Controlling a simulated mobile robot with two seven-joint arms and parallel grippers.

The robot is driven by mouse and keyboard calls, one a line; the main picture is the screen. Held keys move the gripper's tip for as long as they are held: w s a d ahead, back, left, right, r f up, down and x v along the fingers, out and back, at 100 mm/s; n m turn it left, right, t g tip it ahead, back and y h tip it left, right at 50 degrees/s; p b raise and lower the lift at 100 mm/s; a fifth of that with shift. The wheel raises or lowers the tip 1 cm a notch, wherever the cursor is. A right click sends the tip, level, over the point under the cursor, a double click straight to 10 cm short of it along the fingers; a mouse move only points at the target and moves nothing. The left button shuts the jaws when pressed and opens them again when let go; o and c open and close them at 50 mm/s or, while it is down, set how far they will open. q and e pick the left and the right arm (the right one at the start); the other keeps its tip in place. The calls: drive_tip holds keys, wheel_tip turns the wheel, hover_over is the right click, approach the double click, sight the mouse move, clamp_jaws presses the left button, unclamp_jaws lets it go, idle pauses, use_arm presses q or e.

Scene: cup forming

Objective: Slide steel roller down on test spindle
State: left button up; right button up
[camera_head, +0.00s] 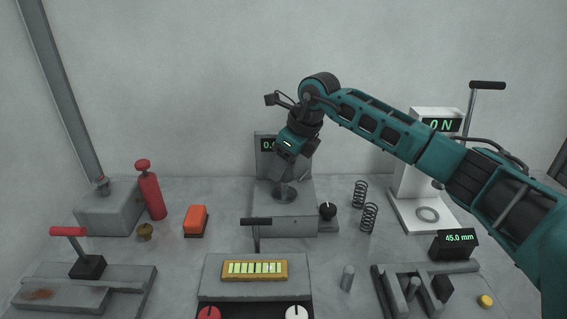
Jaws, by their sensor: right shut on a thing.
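My right gripper (288,174) reaches in from the right and points down over the grey test stand (297,225) at the back middle. It is shut on the steel roller, which is mostly hidden by the fingers and hand. A round dark metal piece (284,193) shows right below the fingers, above the stand's block. The test spindle is hidden behind the gripper, so I cannot tell how far the roller sits on it. The stand's display (268,145) is partly covered by the hand. My left gripper is not in view.
A black knob (328,210) and two springs (369,217) stand right of the test stand. A small metal cylinder (347,278) stands at the front. A white force gauge (409,200) is at the right, beneath my arm.

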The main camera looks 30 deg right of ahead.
sight(284, 180)
drive_tip(key=shift+f+b, duration=0.45)
drive_tip(key=shift+f, duration=0.2)
idle(0.4)
drive_tip(key=shift+f+b, duration=1.1)
drive_tip(key=shift+f, duration=0.65)
idle(0.7)
idle(0.4)
drive_tip(key=o, duration=1.2)
drive_tip(key=shift+c, duration=0.2)
drive_tip(key=shift+o, duration=0.4)
drive_tip(key=o, duration=0.3)
drive_tip(key=shift+o, duration=0.2)
drive_tip(key=shift+r, duration=0.1)
drive_tip(key=shift+r+p, duration=2.95)
drive_tip(key=shift+r, duration=0.95)
